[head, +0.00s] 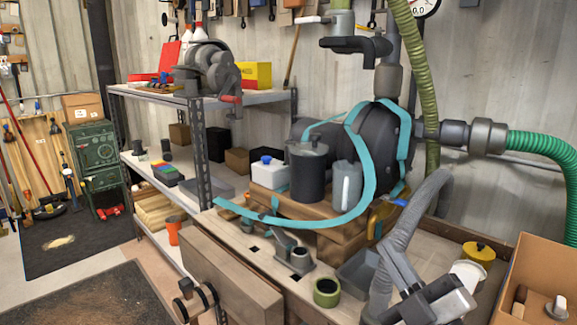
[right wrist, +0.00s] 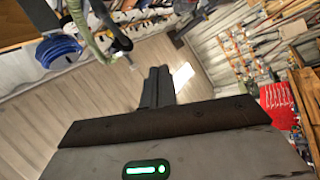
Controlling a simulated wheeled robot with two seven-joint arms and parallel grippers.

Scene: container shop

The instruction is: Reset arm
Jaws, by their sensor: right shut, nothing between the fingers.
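My right gripper (head: 388,252) is at the lower right of the head view, above the wooden workbench (head: 335,299). Its two grey fingers are together and point up and to the left, in front of a grey hose (head: 427,203). In the right wrist view, the right gripper (right wrist: 158,72) shows its dark fingers closed side by side with nothing between them. A green light glows on its housing. My left arm and gripper are not in view.
Close to the right gripper are a white tub (head: 468,272), a yellow-lidded can (head: 479,252) and a cardboard box (head: 548,262). A green tape roll (head: 327,292) lies to its left. A large dark machine (head: 375,140) stands behind. Floor (head: 150,262) shows at left.

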